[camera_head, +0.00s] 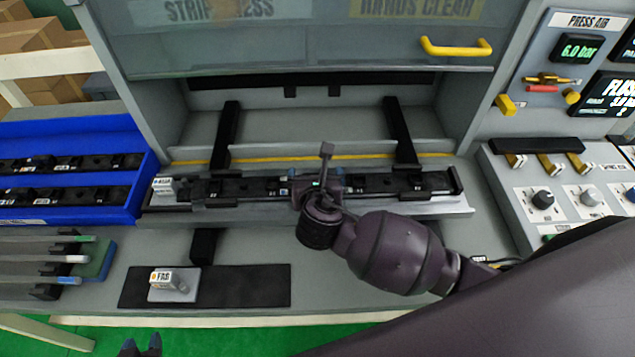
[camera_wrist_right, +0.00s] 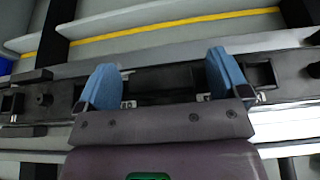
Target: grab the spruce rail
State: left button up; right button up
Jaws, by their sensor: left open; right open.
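Three thin grey rails lie side by side on a rack at the left in the head view. The one with a green end, likely the spruce rail (camera_head: 45,239), is the farthest back; the others have a pale end (camera_head: 45,259) and a blue end (camera_head: 35,280). My left gripper (camera_head: 141,346) is open and empty at the bottom edge, in front and right of the rails. My right gripper (camera_head: 318,180) is open over the middle of a black clip strip (camera_head: 250,187) in the press. In the right wrist view its blue fingers (camera_wrist_right: 167,85) are apart above that strip.
A blue bin (camera_head: 145,185) with black clip parts stands behind the rails. A black mat (camera_head: 235,286) with a tagged block (camera_head: 170,284) lies to their right. The press's raised guard has a yellow handle (camera_head: 456,47). A control panel (camera_head: 575,200) stands at the right.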

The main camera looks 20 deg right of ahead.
jog(key=shift+c, duration=0.2)
jog(key=c, duration=1.1)
jog(key=shift+c, duration=0.2)
jog(key=shift+w+r, duration=0.1)
